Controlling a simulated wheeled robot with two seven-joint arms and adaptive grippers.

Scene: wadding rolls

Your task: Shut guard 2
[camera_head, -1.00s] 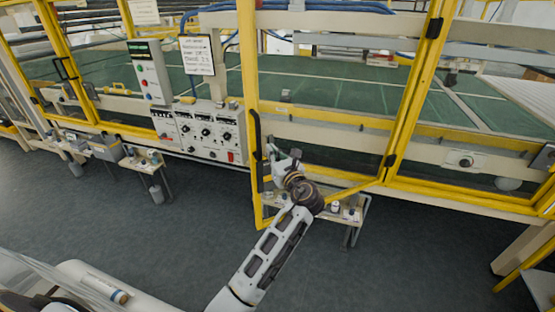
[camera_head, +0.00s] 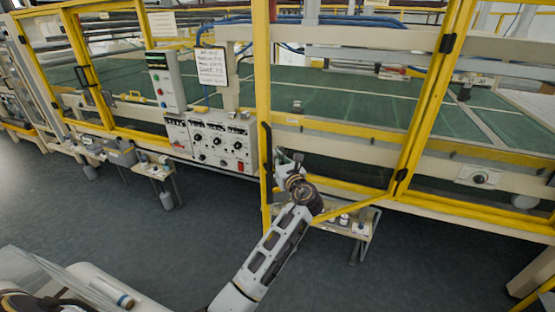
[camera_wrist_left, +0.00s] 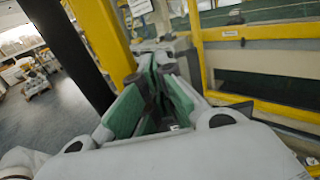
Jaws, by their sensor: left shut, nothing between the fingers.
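The yellow-framed guard (camera_head: 262,70) stands partly open. Its free edge, with a long black handle (camera_head: 267,150), is on the left and juts toward me; black hinges are on its right side. My left gripper (camera_head: 292,166) is just right of the handle, at the guard's free edge. In the left wrist view its green-padded fingers (camera_wrist_left: 153,85) are shut and empty. There the black handle (camera_wrist_left: 66,45) and a yellow post (camera_wrist_left: 102,38) pass close on the left; whether the fingers touch the guard I cannot tell. My right gripper is not in view.
A control box (camera_head: 212,138) with knobs and a sign (camera_head: 211,66) are left of the guard. A small stand with bottles (camera_head: 345,222) is below and behind the guard's lower edge. Another small stand (camera_head: 155,172) is farther left.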

